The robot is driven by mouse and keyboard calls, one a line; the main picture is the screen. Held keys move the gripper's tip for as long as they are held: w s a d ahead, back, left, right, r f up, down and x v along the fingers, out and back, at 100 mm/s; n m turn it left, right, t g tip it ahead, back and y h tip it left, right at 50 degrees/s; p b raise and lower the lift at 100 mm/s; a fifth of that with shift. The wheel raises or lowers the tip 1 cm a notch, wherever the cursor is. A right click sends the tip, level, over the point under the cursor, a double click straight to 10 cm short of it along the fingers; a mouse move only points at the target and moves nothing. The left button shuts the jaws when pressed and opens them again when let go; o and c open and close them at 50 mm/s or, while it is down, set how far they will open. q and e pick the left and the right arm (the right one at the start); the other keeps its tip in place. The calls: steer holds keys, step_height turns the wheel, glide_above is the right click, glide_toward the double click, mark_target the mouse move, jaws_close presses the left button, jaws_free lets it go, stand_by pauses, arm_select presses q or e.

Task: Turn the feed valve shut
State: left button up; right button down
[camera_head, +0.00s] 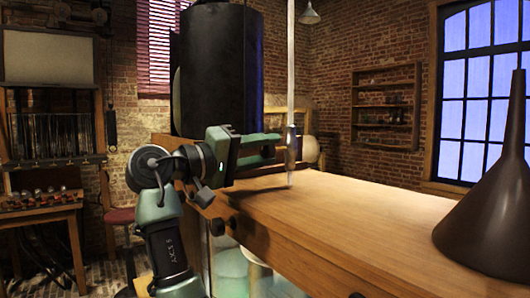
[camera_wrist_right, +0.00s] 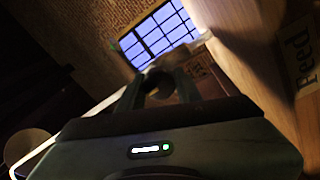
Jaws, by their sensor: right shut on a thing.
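My right gripper (camera_head: 275,147) reaches across above the near left part of the bench top. Its fingers are shut on the feed valve (camera_head: 291,146), a small metallic fitting on a thin upright pipe (camera_head: 291,60). In the right wrist view, the fingers (camera_wrist_right: 160,90) close around a dark rounded part that is dim and blurred. The fingers hide much of the valve, so its turn angle cannot be told. A "Feed" label (camera_wrist_right: 303,55) shows on wood at the right of that view. My left gripper is not in view.
A large dark cylinder (camera_head: 213,70) stands behind my right gripper. A dark funnel (camera_head: 488,205) stands at the right of the wooden bench top (camera_head: 345,210). The middle of the bench is clear.

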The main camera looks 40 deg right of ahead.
steer(key=shift+r+m, duration=0.15)
steer(key=shift+m, duration=0.15)
steer(key=c, duration=1)
jaws_free()
steer(key=shift+a+f, duration=0.2)
steer(key=shift+a, duration=0.2)
steer(key=a, duration=0.2)
steer(key=a+b, duration=0.1)
steer(key=a, duration=0.4)
steer(key=shift+w+f+b, duration=0.2)
steer(key=shift+w+b, duration=0.1)
steer(key=shift+w, duration=0.1)
steer(key=shift+d, duration=0.1)
